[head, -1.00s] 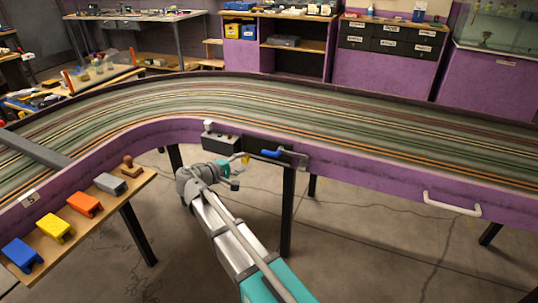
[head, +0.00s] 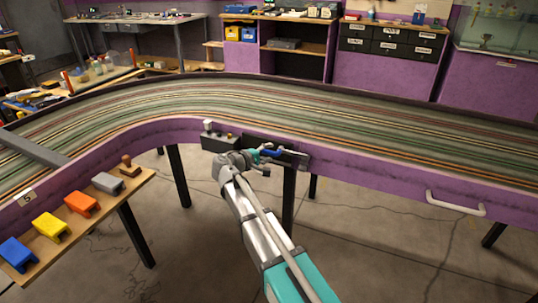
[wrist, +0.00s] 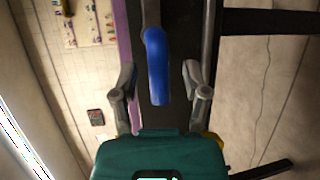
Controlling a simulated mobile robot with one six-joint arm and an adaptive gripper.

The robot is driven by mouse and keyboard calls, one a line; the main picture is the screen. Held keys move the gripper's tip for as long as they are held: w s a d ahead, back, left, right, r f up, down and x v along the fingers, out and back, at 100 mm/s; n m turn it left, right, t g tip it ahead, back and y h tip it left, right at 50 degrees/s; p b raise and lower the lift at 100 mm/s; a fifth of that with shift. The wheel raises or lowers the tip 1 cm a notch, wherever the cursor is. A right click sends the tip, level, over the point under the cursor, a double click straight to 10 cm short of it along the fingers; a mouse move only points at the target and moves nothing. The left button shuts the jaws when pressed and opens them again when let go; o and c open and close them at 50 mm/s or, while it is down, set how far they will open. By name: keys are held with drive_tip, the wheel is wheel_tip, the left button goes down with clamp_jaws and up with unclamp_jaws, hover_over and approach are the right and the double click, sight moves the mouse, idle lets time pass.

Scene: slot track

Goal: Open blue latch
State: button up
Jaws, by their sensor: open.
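The blue latch (head: 271,152) is a short blue handle on a dark plate on the purple side of the track table. In the wrist view the blue handle (wrist: 157,66) lies between my two open fingers, with a gap on each side. My gripper (wrist: 159,85) is open and empty. In the head view my gripper (head: 262,159) is right at the latch, and its fingers partly overlap it. Whether a finger touches the handle cannot be told.
A dark control box (head: 220,142) with a white knob is fixed left of the latch. A white handle (head: 455,204) is on the purple side to the right. A wooden shelf (head: 90,233) with coloured blocks is at left. A black table leg (head: 289,200) stands below the latch.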

drive_tip(key=shift+w+d, duration=0.1)
clamp_jaws()
drive_tip(key=shift+d, duration=0.25)
drive_tip(key=shift+a, duration=0.1)
idle(0.3)
